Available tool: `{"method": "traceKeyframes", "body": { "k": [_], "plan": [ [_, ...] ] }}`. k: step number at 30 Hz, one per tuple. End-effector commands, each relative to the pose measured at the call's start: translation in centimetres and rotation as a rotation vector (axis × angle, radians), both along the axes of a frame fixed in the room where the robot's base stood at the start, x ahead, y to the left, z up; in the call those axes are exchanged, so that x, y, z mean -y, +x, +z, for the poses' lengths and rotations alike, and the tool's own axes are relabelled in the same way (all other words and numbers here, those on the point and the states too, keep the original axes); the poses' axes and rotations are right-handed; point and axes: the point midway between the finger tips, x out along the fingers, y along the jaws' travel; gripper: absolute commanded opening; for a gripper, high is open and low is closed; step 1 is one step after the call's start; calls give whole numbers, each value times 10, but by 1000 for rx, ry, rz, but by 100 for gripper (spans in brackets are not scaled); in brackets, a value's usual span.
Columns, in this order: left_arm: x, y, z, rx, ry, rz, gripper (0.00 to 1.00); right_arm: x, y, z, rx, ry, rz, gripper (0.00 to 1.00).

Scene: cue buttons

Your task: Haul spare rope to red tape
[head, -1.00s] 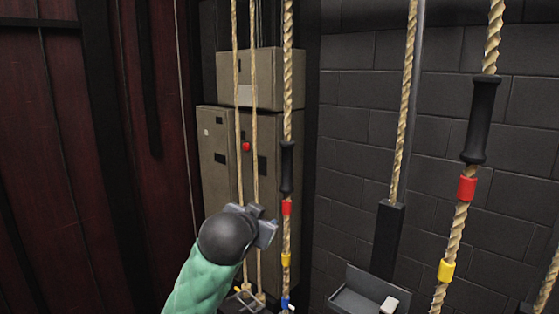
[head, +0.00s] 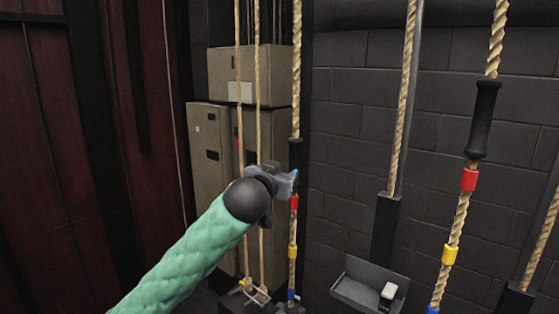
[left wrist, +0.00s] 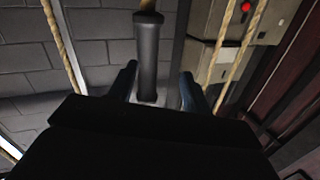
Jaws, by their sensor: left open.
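A tan rope (head: 297,60) hangs in the middle of the head view with a black grip (head: 296,152). Below the grip it carries red tape (head: 294,202), yellow tape (head: 292,252) and blue tape (head: 291,294). My left gripper (head: 291,181) is open at the lower end of this grip. In the left wrist view a black grip (left wrist: 148,45) stands between the two open fingers (left wrist: 158,82); contact cannot be told. A second rope (head: 497,40) at right has a black grip (head: 483,118) and red tape (head: 469,179). Which rope is the spare is unclear. My right gripper is out of view.
Two thinner ropes (head: 257,80) hang left of the middle rope, before beige cabinets (head: 210,150). A grey tray (head: 365,289) with a small white-topped object (head: 388,292) sits low by the block wall (head: 345,150). Another rope (head: 403,110) enters a dark post (head: 386,230).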

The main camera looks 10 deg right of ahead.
Motion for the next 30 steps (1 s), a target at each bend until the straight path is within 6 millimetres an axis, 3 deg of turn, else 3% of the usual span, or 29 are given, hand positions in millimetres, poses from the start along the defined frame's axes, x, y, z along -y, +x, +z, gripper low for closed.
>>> {"method": "traceKeyframes", "body": {
  "k": [11, 19, 30],
  "plan": [
    [10, -3, 12, -47, -169, -44, 49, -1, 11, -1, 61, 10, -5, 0],
    [25, 17, 14, -46, -167, -43, 49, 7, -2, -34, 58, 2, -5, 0],
    [50, 51, 13, -47, -166, -42, 49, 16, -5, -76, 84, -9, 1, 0]
  ]
}}
